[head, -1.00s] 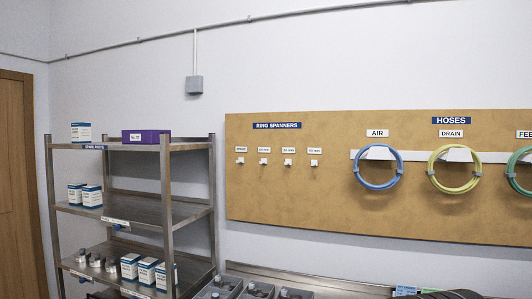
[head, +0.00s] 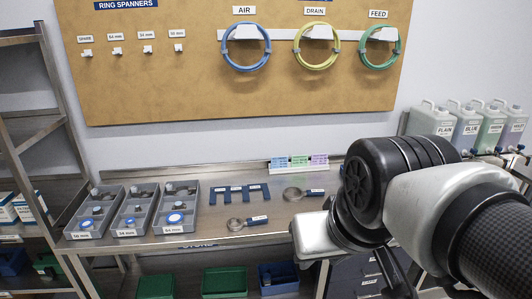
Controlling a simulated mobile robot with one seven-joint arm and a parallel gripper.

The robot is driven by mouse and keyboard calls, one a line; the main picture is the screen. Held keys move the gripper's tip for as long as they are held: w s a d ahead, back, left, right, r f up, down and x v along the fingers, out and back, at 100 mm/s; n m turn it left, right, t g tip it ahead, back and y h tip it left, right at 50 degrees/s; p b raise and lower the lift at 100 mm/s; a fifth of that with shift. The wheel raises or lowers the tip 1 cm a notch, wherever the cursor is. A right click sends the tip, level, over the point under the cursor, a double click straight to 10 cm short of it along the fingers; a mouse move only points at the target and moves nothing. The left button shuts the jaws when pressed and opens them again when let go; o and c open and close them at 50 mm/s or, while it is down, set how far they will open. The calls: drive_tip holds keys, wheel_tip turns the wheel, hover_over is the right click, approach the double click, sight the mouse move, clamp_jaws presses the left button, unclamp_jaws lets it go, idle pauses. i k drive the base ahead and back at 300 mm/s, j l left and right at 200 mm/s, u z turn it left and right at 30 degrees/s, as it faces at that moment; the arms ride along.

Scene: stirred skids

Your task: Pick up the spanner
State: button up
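Two ring spanners lie flat on the steel bench (head: 235,252). One spanner (head: 235,224) is near the front edge, with a white label on its handle. The other spanner (head: 292,194) is farther back to the right, also labelled. The label writing is too small to read. My arm comes in from the right, over the right part of the bench. My gripper (head: 313,236) shows only as a pale block at the arm's end, right of the front spanner and apart from it; its fingers are hidden.
Several grey trays (head: 83,234) with parts stand on the bench's left. A blue slotted rack (head: 242,187) lies behind the front spanner. The pegs (head: 148,49) under the ring-spanner sign are empty. Jugs (head: 431,121) stand at the back right. Green bins (head: 222,280) sit below.

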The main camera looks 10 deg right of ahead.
sight(313, 192)
drive_tip(key=z, duration=0.35)
drive_tip(key=i+l, duration=0.1)
drive_tip(key=i, duration=0.55)
drive_tip(key=i+l, duration=0.15)
drive_tip(key=i, duration=0.55)
